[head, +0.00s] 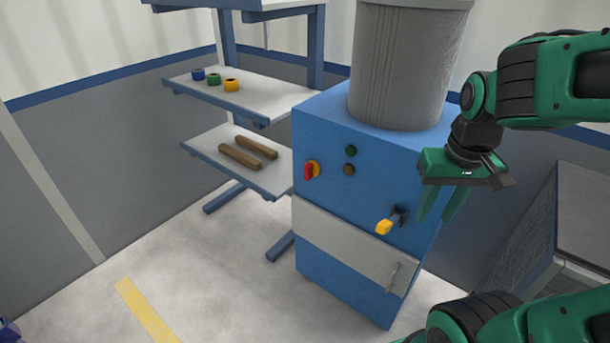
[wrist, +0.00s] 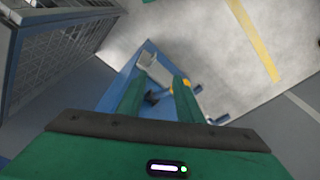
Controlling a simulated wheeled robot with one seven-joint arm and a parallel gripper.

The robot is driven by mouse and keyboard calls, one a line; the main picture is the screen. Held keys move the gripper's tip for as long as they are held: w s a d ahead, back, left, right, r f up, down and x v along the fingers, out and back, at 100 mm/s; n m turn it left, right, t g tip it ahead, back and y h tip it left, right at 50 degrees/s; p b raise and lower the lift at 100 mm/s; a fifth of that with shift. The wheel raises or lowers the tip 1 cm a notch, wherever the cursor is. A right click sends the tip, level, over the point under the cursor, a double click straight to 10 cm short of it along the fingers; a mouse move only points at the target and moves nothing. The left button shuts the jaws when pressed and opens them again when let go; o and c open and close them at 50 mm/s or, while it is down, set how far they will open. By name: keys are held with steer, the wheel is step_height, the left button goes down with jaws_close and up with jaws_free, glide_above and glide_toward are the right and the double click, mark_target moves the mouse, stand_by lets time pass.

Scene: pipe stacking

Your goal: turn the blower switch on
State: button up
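The blower is a blue cabinet (head: 345,145) with a grey ribbed cylinder (head: 405,65) on top. Its front has a red and yellow rotary switch (head: 310,170), a green button (head: 351,151), a brown button (head: 348,169) and a lever with a yellow grip (head: 384,227) on a black mount. My gripper (head: 435,218) is to the right of the lever, pointing down, open and empty. In the wrist view, my two green fingers (wrist: 160,76) are apart. The yellow grip (wrist: 186,82) shows partly there beside the right finger. I cannot tell their depth apart.
A shelf rack (head: 270,105) at the back left holds blue, green and yellow rings (head: 214,80) above and two brown bars (head: 240,157) below. A dark grey ribbed unit (head: 520,245) stands right of the cabinet.

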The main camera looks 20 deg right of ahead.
steer(key=w+a+f+n+t, duration=0.1)
steer(key=w+a+f+n, duration=0.15)
steer(key=w+a, duration=0.35)
steer(key=w+a+f+n, duration=0.2)
steer(key=w+a+n, duration=0.15)
steer(key=w, duration=0.55)
steer(key=n+t+h, duration=0.8)
steer(key=n+h, duration=0.6)
steer(key=n, duration=0.9)
glide_toward(305, 172)
steer(key=x, duration=0.9)
steer(key=shift+d, duration=0.15)
jaws_close()
